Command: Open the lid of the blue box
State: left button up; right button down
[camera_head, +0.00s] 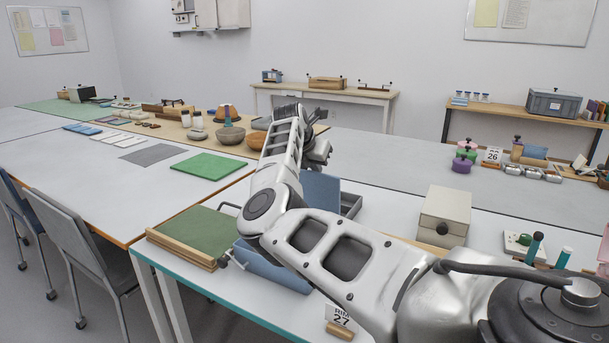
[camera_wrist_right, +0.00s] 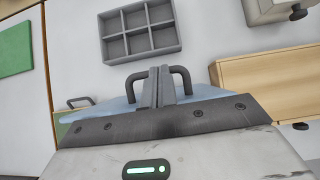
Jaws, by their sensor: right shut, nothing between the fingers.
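The blue box (camera_head: 262,267) stands on the near table in the head view, largely hidden behind my right arm. A blue panel (camera_head: 322,192), which looks like its lid, shows raised behind the arm; where it joins the box is hidden. In the right wrist view, my right gripper (camera_wrist_right: 159,86) is shut and empty, its fingers in front of a dark arched handle (camera_wrist_right: 184,76) on a light blue surface (camera_wrist_right: 205,92). I cannot tell whether the fingers touch the handle. The right fingertips are hidden in the head view. My left gripper is out of view.
A grey compartment tray (camera_wrist_right: 140,31) lies just beyond the box. A wooden box (camera_wrist_right: 262,82) and a beige box (camera_head: 444,214) stand to the right.

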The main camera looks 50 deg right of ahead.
jog(key=shift+w+d+f, duration=0.1)
jog(key=shift+w+d, duration=0.05)
jog(key=shift+d, duration=0.4)
jog(key=shift+w+d, duration=0.1)
jog(key=shift+d, duration=0.45)
